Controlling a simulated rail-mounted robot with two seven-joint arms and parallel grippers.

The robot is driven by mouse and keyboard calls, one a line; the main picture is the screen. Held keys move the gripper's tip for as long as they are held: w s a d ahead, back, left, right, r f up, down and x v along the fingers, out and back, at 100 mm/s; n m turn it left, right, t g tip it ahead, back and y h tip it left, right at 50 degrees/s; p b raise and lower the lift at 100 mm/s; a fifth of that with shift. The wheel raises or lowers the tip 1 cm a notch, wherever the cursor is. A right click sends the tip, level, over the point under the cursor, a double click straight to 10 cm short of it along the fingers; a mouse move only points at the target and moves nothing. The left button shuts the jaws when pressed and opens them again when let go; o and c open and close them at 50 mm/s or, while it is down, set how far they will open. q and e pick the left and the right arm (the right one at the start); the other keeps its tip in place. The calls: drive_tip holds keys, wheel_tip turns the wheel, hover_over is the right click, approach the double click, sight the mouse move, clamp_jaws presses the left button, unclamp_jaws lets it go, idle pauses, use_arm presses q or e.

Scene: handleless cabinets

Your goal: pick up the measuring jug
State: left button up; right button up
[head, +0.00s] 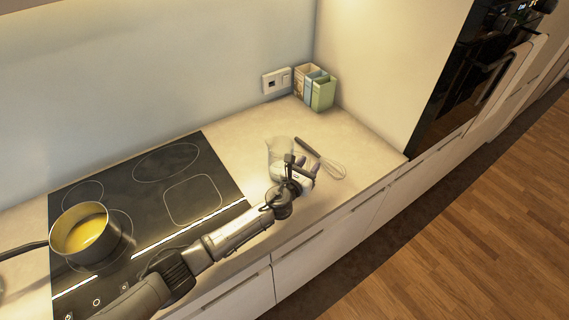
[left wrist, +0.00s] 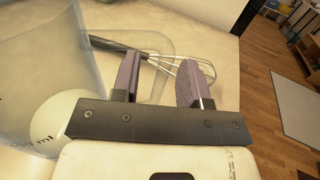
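The measuring jug (head: 279,149) is clear and stands upright on the counter, right of the hob. In the left wrist view the jug (left wrist: 35,75) fills the left side, with "ml" print on its wall. Its clear looped handle (left wrist: 158,36) points toward my gripper. My left gripper (head: 297,164) is at the handle side of the jug, partly covering it in the head view. In the left wrist view its fingers (left wrist: 158,82) are apart, and part of the handle appears between them; contact cannot be told. My right gripper is not in view.
A whisk (head: 328,165) lies on the counter just behind the gripper. Several small cartons (head: 315,88) stand in the back corner. A pot with yellow contents (head: 84,233) sits on the hob (head: 187,190). A tall oven cabinet (head: 390,60) bounds the counter at right.

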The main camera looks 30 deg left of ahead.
use_arm(q)
clamp_jaws()
idle(0.4)
drive_tip(key=shift+r, duration=0.25)
